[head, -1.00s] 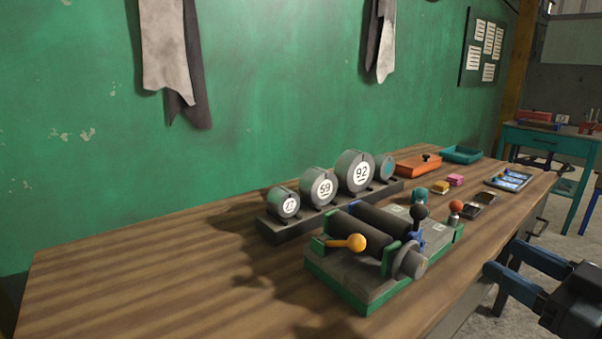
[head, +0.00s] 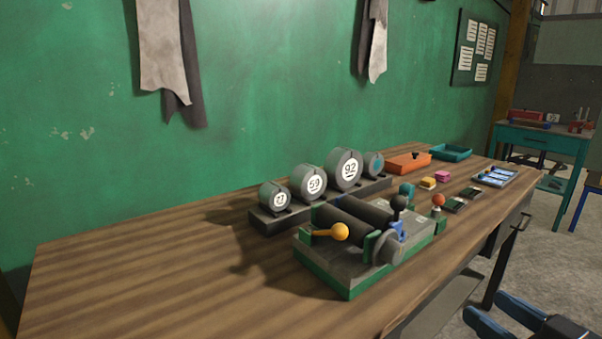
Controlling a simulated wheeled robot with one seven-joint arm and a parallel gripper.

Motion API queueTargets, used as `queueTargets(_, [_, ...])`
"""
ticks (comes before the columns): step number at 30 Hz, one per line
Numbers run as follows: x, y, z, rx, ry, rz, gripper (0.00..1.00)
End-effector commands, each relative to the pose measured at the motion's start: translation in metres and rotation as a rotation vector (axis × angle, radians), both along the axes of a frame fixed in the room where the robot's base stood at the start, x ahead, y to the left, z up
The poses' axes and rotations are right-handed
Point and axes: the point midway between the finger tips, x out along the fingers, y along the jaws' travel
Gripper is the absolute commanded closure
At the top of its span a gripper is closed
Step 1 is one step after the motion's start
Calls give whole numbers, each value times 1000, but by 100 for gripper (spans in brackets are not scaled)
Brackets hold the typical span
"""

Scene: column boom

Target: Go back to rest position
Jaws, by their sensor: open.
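My gripper (head: 497,318) is at the bottom right of the head view, partly cut off by the frame's lower edge. Its two blue fingers are spread apart with nothing between them. It is off the front edge of the wooden workbench (head: 130,265), over the grey floor, clear of everything on the bench. The roller machine (head: 365,250) with a green base, two dark rollers and a yellow-orange ball lever stands near the bench's front edge, to the left of my gripper.
Round numbered gauges (head: 316,183) stand in a row on a dark rail behind the machine. An orange box (head: 408,163), a teal tray (head: 451,153) and small blocks lie farther right. A teal table (head: 540,140) stands at the back right. The bench's left part is bare.

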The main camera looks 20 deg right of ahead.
Motion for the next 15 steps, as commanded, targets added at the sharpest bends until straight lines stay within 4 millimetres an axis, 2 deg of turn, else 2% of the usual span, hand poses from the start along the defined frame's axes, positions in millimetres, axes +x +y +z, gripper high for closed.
queueTargets(5, [-23,22,-36,48,75,-66,41])
queueTargets(8, [-46,38,-59,68,121,-112,41])
queueTargets(12, [-83,60,-81,78,164,-164,41])
queueTargets(15, [-112,76,-89,75,184,-184,41])
